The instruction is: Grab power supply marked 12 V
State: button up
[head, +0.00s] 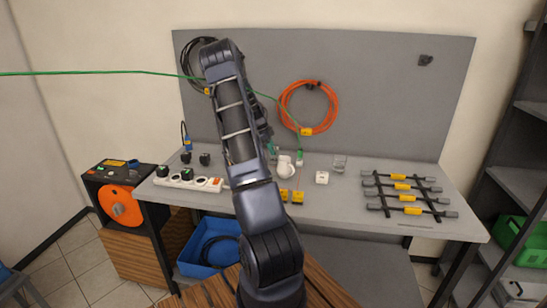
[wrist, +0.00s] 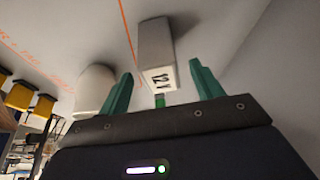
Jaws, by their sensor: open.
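In the wrist view, a white box-shaped power supply (wrist: 155,42) has its end face toward me, with "12 V" in black on it. My gripper (wrist: 160,69) is open, with its two green fingers on either side of that end face. A gap shows on both sides, and the fingers do not appear to touch it. A short green piece (wrist: 160,100) shows just below the label. In the head view, my arm hides most of the gripper, and I cannot tell which white item there is this supply.
A rounded white object (wrist: 95,88) sits close to the left finger. A green cable (head: 90,73) crosses behind my arm.

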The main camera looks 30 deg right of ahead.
jog(key=shift+x, duration=2.65)
jog(key=shift+w, duration=0.1)
jog(key=c, duration=1.3)
jog(key=shift+o, duration=0.2)
